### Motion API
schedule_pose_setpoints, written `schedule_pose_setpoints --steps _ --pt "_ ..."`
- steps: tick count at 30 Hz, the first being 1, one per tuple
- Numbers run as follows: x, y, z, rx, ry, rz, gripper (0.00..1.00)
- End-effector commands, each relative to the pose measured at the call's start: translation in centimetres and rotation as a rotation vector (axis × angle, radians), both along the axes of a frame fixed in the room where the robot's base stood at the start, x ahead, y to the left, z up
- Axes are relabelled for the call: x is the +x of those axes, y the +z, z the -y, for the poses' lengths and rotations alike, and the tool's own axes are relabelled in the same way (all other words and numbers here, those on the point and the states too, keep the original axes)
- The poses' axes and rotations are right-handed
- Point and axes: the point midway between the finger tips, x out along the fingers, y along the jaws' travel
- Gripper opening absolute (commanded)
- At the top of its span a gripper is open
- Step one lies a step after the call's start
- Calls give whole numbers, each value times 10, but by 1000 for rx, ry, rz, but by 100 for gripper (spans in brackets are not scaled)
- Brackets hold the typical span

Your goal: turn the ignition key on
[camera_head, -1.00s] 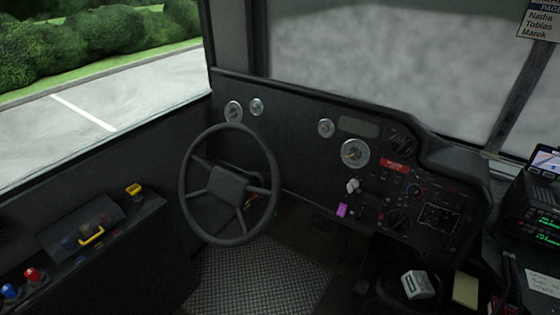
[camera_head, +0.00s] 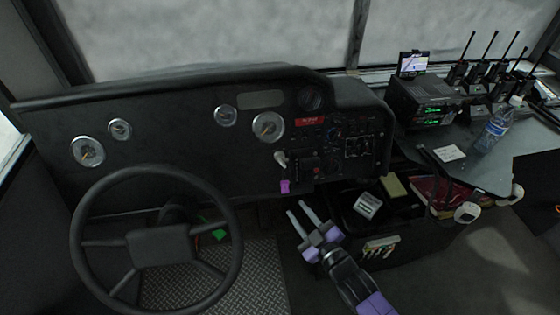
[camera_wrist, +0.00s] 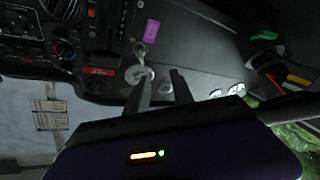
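The ignition key (camera_head: 281,158) is a small silver piece on the black dashboard, left of the switch panel. A purple tag (camera_head: 285,186) hangs just below it. In the wrist view, the silver key (camera_wrist: 139,49) shows beyond the fingertips, with the purple tag (camera_wrist: 152,26) above it in the picture. My gripper (camera_head: 297,207) is in front of the dashboard, below the key and apart from it. Its two fingers are spread with nothing between them, as the wrist view (camera_wrist: 162,72) also shows. The key's exact angle is too small to tell.
The steering wheel (camera_head: 155,245) stands left of my gripper. A switch panel (camera_head: 345,145) is right of the key. A radio unit (camera_head: 425,100), a water bottle (camera_head: 493,130) and several handheld radios sit on the right console. Air in front of the key looks clear.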

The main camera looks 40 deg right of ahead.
Motion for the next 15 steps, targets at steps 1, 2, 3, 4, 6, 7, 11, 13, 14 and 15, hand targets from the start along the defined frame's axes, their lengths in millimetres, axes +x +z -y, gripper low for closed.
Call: schedule_pose_setpoints --steps 1,2,3,4,6,7,11,13,14,15 --pt "21 4 14 -19 -21 13 29" --pt "31 4 21 -30 -30 16 29" --pt "43 6 29 -44 -42 21 29" --pt "51 6 35 -52 -50 22 29" --pt "67 8 47 -69 -66 27 29" --pt "72 9 50 -73 -71 29 29" --pt "87 12 60 -87 -85 33 29" --pt "92 12 63 -90 -88 33 29" --pt "94 12 64 -91 -89 33 29" --pt "98 13 66 -92 -90 33 29"
